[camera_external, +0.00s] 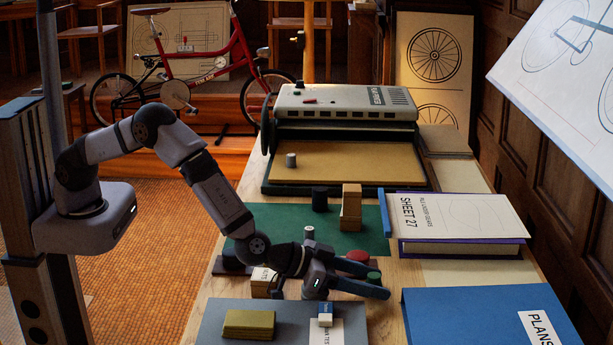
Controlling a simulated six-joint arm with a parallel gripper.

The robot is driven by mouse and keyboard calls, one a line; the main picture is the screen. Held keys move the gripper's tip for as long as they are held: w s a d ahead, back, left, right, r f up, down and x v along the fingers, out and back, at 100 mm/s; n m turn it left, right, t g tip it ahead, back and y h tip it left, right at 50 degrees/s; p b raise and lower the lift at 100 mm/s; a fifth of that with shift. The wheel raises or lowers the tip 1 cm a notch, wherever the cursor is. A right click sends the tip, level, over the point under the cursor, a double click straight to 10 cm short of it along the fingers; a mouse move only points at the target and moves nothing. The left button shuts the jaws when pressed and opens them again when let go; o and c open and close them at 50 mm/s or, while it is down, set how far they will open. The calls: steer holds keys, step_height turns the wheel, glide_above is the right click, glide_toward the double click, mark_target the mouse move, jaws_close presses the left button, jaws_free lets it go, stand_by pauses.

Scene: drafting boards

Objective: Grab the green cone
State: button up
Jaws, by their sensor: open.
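My gripper (377,281) is low over the near part of the workbench, its fingers pointing right and apart. A small green object (374,277) shows at the fingertips, seemingly between them. Only its upper part is visible, so I cannot tell whether it is a cone or whether a finger touches it. A dark red round object (358,256) sits just behind the fingers, partly hidden by them.
A grey board (215,318) holds a yellow-green block (249,324) and a blue-and-white eraser (325,315). A blue folder (470,310) and a thick book (455,222) lie right. Wooden blocks (351,208) and a dark cylinder (319,199) stand behind on a green mat (280,214).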

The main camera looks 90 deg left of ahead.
mark_target(374, 275)
steer(key=shift+w+f, duration=0.15)
steer(key=shift+w, duration=0.2)
steer(key=shift+c, duration=0.6)
steer(key=c, duration=1)
step_height(374, 275, up, 10)
steer(key=shift+r+p, duration=0.1)
steer(key=shift+p, duration=0.45)
